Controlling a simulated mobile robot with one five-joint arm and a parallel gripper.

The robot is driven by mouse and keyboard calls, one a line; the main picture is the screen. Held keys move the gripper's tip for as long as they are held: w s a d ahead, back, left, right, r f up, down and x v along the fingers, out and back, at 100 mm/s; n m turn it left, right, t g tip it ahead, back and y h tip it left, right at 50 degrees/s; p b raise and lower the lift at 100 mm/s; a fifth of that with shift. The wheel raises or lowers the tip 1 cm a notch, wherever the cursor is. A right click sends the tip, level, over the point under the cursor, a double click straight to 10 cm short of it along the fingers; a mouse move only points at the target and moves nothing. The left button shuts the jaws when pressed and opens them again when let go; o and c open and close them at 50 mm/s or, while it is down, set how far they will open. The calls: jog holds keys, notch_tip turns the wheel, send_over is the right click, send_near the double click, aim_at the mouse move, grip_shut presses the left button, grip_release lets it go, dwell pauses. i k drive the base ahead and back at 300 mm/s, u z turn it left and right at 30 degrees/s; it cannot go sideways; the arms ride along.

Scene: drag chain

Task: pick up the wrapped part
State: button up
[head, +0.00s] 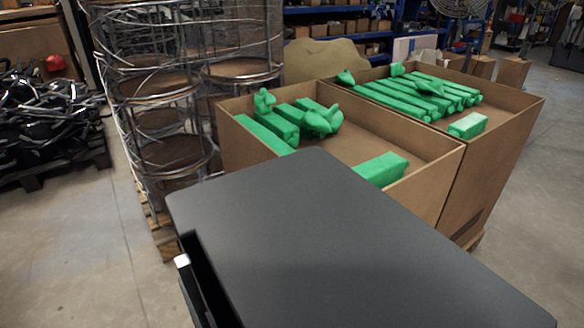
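Several green wrapped parts lie in two open cardboard boxes, and I cannot tell which one the task means. In the near box (440,168) a single green block (381,169) lies by the front wall. Long green pieces (268,132) and a bulky, irregular green piece (322,122) lie at its left and back. In the far box (515,122) several long green bars (400,98) lie side by side, with lumpy green pieces on and behind them. A short green block (468,125) lies apart near its front. My gripper is not in view.
A dark grey flat surface, apparently my own body, fills the foreground and hides part of the near box. Wire-ring stacks (165,100) stand left of the boxes. Black tangled items (45,120) lie on a pallet farther left. Concrete floor is clear at left and right.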

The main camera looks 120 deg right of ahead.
aim_at(382, 172)
jog(key=z, duration=2.85)
jog(key=k, duration=2.3)
jog(key=z, duration=1.05)
jog(key=i, duration=1)
jog(key=z, duration=0.05)
